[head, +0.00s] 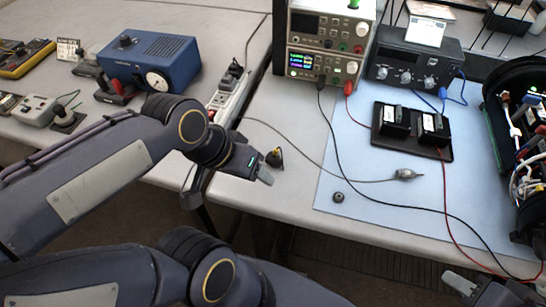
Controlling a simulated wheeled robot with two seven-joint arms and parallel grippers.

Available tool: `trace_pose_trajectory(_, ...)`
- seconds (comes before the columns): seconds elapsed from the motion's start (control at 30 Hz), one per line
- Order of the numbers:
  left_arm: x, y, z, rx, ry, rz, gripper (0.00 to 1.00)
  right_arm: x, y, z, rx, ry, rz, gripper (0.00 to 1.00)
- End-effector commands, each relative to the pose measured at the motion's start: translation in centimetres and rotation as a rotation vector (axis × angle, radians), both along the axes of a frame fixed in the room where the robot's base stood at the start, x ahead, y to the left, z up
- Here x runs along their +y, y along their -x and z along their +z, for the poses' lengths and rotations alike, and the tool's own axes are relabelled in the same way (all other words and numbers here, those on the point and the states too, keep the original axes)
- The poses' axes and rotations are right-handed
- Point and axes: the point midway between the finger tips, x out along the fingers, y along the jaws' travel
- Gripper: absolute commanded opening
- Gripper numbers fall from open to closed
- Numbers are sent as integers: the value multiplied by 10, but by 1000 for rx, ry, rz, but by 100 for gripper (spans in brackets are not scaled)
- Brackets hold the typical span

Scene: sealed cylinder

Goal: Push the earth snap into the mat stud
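A light blue mat (375,225) lies on the bench at the right. A small dark round stud (338,197) sits near its front left edge. A grey snap end (405,174) on a thin grey cord lies on the mat, right of and behind the stud; I take it as the earth snap. My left gripper (268,167) is over the bench's front edge, left of the mat. A dark piece with a yellow edge shows by its fingertips, and its finger gap is unclear. My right gripper (499,277) is at the bottom right, fingers spread apart, partly cut off, with no object visible between them.
A black tray (440,152) with two black units stands behind the snap. Black and red leads cross the mat from the power supply (318,65). An open cylinder (500,105) with wiring stands at the right. A power strip (222,100) lies at the left.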

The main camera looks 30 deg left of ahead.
Motion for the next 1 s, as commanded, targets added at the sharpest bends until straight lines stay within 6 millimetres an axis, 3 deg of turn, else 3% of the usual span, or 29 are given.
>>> trace_pose_trajectory(0.2,2,-51,18,217,-182,-125,58,0,0,7,0,0,0,36)
trace_pose_trajectory(0.4,-3,-87,21,323,-281,-187,58,0,0,10,0,0,0,36)
trace_pose_trajectory(0.83,-5,-96,21,345,-304,-198,58,0,0,10,0,0,0,36)
trace_pose_trajectory(1.0,-4,-96,8,348,-304,-198,58,0,0,9,0,0,0,36)
